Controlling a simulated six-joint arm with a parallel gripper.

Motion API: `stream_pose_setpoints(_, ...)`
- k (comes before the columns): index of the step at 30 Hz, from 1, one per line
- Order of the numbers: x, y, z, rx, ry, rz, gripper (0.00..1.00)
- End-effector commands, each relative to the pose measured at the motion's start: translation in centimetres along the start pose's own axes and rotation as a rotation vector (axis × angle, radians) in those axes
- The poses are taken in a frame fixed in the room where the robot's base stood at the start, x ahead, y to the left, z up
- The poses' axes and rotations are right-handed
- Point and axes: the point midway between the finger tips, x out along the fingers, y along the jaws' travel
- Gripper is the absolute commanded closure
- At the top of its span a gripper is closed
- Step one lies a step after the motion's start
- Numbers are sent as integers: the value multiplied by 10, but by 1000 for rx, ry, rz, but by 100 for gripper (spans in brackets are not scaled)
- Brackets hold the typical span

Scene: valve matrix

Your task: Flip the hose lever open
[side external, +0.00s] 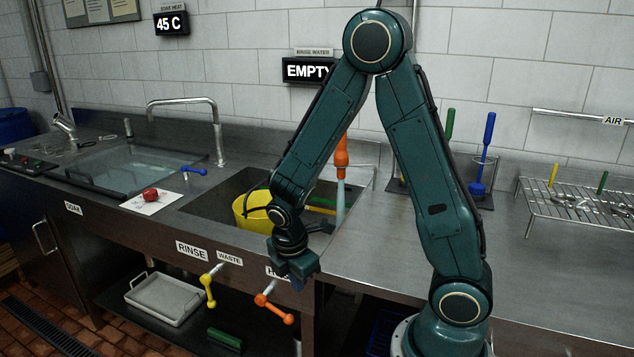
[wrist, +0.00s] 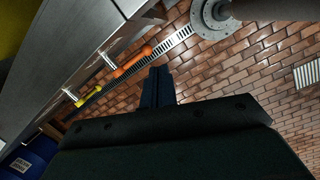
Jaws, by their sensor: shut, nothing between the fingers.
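The orange lever (side external: 274,308) sits on the counter's front face, below a label starting with "H" (side external: 272,271) that my gripper partly hides. Its handle slants down to the right from its pivot. It also shows in the wrist view (wrist: 132,61), left of my fingers. My gripper (side external: 297,284) is shut and empty, just in front of the counter edge, above and right of the lever's end and apart from it. In the wrist view the closed fingers (wrist: 158,72) point away over the floor, with nothing held.
A yellow lever (side external: 209,286) hangs left of the orange one, near the RINSE (side external: 191,250) and WASTE (side external: 229,257) labels. The sink (side external: 200,198) holds a yellow bucket (side external: 251,210). A white tray (side external: 165,300) lies on the shelf below. The RINSE WATER display (side external: 307,70) reads EMPTY.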

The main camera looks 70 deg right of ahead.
Motion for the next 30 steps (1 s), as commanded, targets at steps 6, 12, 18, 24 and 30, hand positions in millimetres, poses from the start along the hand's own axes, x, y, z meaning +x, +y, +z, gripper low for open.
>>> stream_pose_setpoints(6,-1,3,1,247,6,12,100)
stream_pose_setpoints(12,-1,6,1,474,14,21,100)
stream_pose_setpoints(18,-2,9,1,701,25,30,100)
stream_pose_setpoints(24,-2,11,2,928,37,35,100)
stream_pose_setpoints(30,-3,14,2,1154,51,40,100)
